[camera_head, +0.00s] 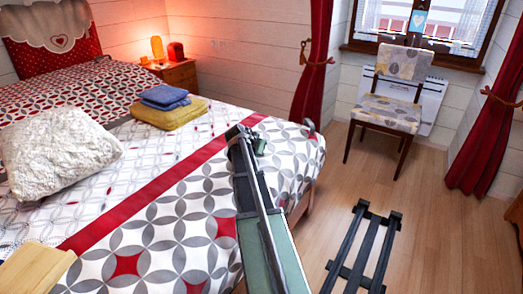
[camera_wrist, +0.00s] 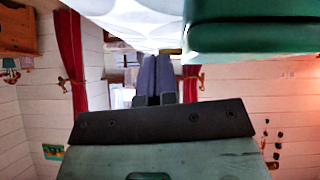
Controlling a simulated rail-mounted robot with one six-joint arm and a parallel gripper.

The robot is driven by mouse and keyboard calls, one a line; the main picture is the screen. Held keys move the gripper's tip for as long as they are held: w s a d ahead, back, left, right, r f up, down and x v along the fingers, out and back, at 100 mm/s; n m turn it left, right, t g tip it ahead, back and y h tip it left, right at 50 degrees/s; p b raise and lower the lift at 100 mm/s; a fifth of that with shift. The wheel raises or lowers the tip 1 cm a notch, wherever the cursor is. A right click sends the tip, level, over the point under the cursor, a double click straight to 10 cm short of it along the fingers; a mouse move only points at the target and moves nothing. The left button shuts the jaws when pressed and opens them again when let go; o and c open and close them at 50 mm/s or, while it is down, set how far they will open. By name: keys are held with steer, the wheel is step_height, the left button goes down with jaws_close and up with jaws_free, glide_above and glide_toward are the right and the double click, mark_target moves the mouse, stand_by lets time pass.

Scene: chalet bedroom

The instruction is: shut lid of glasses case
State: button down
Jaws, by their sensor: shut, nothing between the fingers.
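A dark green rounded thing, which looks like the glasses case (camera_wrist: 255,38), fills the upper right of the wrist view, close to the camera and apart from the finger line. It shows two green bands with a darker seam between them; how far its lid stands open cannot be told. In the head view a small green thing (camera_head: 260,146) on the bed by the end of my arm may be the same case, mostly hidden. My gripper (camera_wrist: 156,82) is shut and empty, its fingers side by side, left of the green thing in the wrist view.
The patterned bed (camera_head: 170,225) lies under and left of my arm. Folded towels (camera_head: 170,112), a white pillow (camera_head: 58,150) and a wooden board (camera_head: 35,270) rest on it. A chair (camera_head: 390,110) stands by the window. Floor to the right is mostly clear.

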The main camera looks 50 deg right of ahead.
stand_by(0.4)
steer(key=shift+r+p, duration=0.85)
steer(key=shift+p, duration=0.05)
